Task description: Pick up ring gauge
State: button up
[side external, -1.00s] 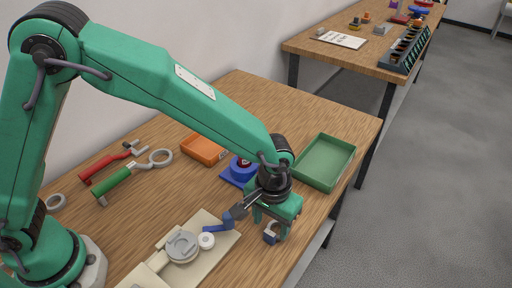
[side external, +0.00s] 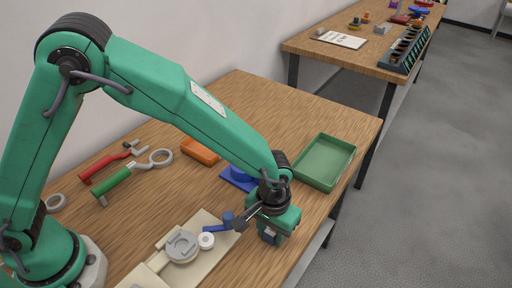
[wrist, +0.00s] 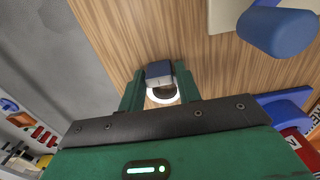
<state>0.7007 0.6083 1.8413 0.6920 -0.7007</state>
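The ring gauge looks like a pale ring with a dark blue and grey block on one side. In the wrist view the ring gauge (wrist: 160,74) lies between the two green fingers of my gripper (wrist: 160,78), block toward the fingertips. A finger is close on each side of the block; whether they press on it is unclear. In the side view my gripper (side external: 272,236) is low over the near right part of the bench, and the ring gauge (side external: 269,237) shows only as a small dark patch, mostly hidden by the gripper.
A beige plate (side external: 216,225) with a grey round valve part (side external: 182,247) and a blue-handled lever (side external: 220,224) is just left of my gripper. The bench edge is close on the right.

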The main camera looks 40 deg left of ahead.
aim_at(271, 232)
jog(key=c, duration=0.6)
jog(key=shift+r, duration=0.15)
jog(key=shift+r, duration=0.45)
notch_tip(271, 232, up, 3)
jog(key=shift+s+d+r, duration=0.1)
jog(key=shift+r, duration=0.05)
jog(key=s+d+r, duration=0.1)
jog(key=s+r, duration=0.1)
jog(key=s, duration=0.1)
jog(key=s+d+r, duration=0.1)
jog(key=s+r, duration=0.1)
jog(key=s, duration=0.2)
jog(key=s+d+r, duration=0.1)
jog(key=s+r, duration=0.1)
jog(key=s, duration=0.2)
jog(key=shift+d+r, duration=0.3)
jog(key=shift+w, duration=0.1)
